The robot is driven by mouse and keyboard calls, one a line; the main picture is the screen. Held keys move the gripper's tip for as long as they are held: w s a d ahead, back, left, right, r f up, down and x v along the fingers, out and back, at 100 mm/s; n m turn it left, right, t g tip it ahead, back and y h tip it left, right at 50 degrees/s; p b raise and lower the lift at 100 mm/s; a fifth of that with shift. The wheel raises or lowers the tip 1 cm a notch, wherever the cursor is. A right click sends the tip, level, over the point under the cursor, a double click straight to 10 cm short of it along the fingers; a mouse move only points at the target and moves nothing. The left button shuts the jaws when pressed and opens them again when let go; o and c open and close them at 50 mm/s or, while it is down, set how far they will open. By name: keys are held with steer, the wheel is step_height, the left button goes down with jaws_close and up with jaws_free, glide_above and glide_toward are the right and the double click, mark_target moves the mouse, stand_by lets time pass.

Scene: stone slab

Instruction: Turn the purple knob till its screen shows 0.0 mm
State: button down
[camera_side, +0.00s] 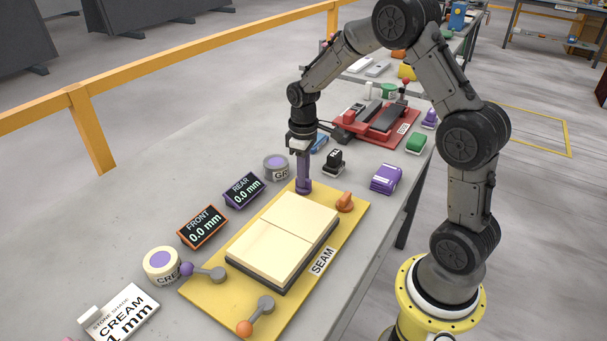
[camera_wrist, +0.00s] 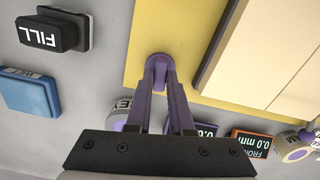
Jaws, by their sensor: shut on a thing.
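The purple knob (camera_side: 304,188) is at the rear corner of the yellow board (camera_side: 212,291). My gripper (camera_side: 303,178) comes down on it from above and is shut on it. In the wrist view the purple knob (camera_wrist: 158,66) sits between my two purple fingers, which partly hide it. The purple-framed REAR screen (camera_side: 244,189) stands beside the board and reads 0.0 mm. The orange-framed FRONT screen (camera_side: 203,227) also reads 0.0 mm. Two cream slabs (camera_side: 285,235) lie side by side on the board, their seam between them.
An orange knob (camera_side: 345,202) stands at the board's right rear corner. Levers with a purple ball (camera_side: 187,268) and an orange ball (camera_side: 245,328) are at the front. A grey tub (camera_side: 276,167), a black FILL block (camera_side: 334,162) and a blue block (camera_wrist: 30,92) are close by.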

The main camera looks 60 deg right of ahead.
steer(key=shift+r, duration=0.1)
steer(key=c, duration=0.8)
jaws_free()
step_height(320, 180, up, 14)
